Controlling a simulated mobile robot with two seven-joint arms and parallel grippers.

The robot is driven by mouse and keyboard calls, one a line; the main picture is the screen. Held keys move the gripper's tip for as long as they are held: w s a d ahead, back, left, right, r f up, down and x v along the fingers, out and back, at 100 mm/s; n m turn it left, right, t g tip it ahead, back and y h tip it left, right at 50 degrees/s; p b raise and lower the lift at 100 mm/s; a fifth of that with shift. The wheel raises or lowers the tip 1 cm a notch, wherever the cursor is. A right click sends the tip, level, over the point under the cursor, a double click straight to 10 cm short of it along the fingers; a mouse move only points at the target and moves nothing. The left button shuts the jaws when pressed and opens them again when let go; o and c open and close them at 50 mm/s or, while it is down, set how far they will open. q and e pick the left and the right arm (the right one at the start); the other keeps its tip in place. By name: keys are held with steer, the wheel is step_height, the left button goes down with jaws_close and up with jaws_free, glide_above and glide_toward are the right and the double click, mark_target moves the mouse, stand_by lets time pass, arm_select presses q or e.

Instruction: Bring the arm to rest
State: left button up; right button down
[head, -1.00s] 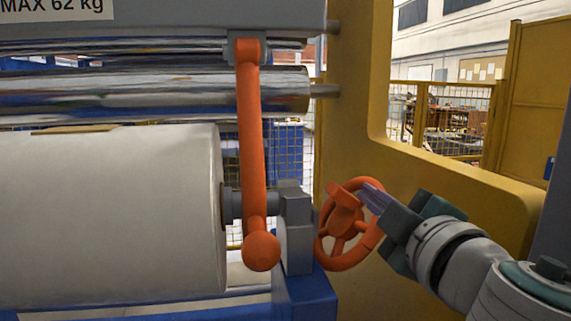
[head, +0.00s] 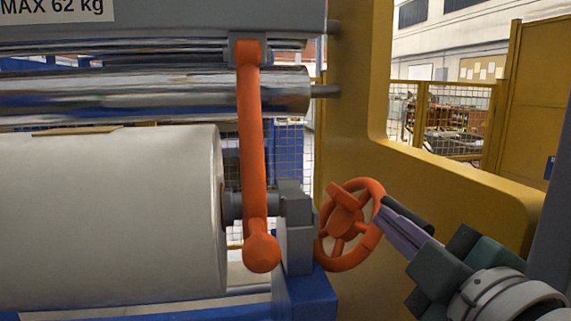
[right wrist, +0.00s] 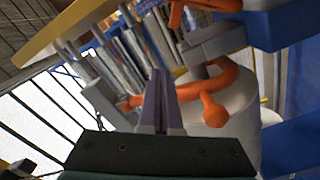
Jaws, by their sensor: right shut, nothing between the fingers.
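My right gripper (head: 384,207) comes in from the lower right in the head view. Its two fingers are together, with nothing between them. Its fingertips are at the right rim of the orange handwheel (head: 345,212); I cannot tell whether they touch it. In the right wrist view the shut fingers (right wrist: 157,75) point up the picture, with orange parts beyond them. My left gripper is not in view.
An orange lever (head: 252,150) with a ball end hangs left of the handwheel. A large white roll (head: 110,215) lies below metal rollers (head: 170,92). A yellow frame (head: 440,195) stands behind the handwheel, close to my right arm.

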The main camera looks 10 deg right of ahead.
steer(key=shift+s, duration=1)
steer(key=s+d+r+m+g+h+p, duration=0.4)
steer(key=s+d+m+g+p, duration=0.4)
steer(key=p, duration=0.5)
steer(key=s+a+r+m+g+y+p, duration=0.1)
steer(key=s+a+r+g+y+p, duration=0.15)
steer(key=s+p, duration=0.35)
steer(key=s+a+r+m+g+y+p, duration=0.1)
steer(key=s+a+g+p, duration=0.25)
steer(key=s, duration=0.45)
step_height(320, 180, up, 36)
steer(key=p, duration=3.5)
steer(key=shift+a, duration=0.35)
